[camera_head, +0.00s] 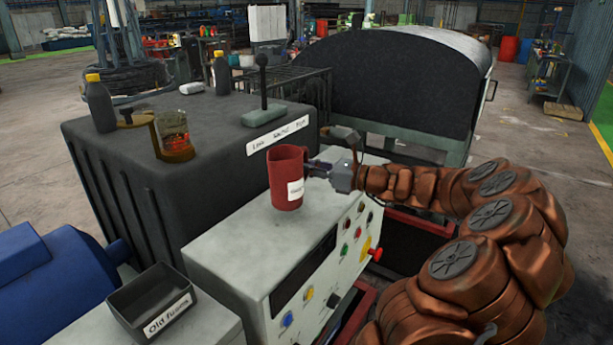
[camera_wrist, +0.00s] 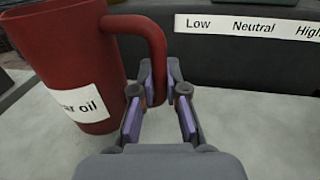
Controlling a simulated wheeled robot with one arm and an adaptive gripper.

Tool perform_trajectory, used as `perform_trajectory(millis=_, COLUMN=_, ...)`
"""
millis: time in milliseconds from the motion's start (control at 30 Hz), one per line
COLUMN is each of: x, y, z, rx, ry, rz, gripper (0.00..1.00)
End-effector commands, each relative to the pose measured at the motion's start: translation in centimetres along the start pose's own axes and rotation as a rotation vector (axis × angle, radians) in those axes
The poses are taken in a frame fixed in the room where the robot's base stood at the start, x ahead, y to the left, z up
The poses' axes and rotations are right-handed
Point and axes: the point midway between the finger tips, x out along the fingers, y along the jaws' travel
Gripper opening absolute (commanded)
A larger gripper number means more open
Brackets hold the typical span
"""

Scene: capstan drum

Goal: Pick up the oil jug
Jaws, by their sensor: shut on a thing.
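The oil jug (camera_head: 285,176) is a dark red jug with a handle and a white label, standing upright on the pale top of the control box (camera_head: 230,247). In the wrist view the jug (camera_wrist: 72,55) fills the left side, and its label ends in "oil". My gripper (camera_head: 321,168) comes in from the right in the head view. In the wrist view my gripper (camera_wrist: 160,88) has its two fingers on either side of the lower part of the handle, shut on it. The jug's base appears to rest on the surface; any small gap cannot be told.
A dark housing (camera_head: 215,140) behind bears a lever (camera_head: 263,85), bottles (camera_head: 99,103) and a glass jar (camera_head: 174,135). A black tray (camera_head: 152,301) labelled "Old fuses" stands at front left. Buttons and knobs line the control box's front right face.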

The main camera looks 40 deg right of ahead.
Motion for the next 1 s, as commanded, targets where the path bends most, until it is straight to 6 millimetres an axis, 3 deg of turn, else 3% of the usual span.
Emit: perform_trajectory(millis=1000, x=-5.8, y=8.9, z=1.3, rx=0.001, ry=-0.002, rz=-0.001, gripper=0.0)
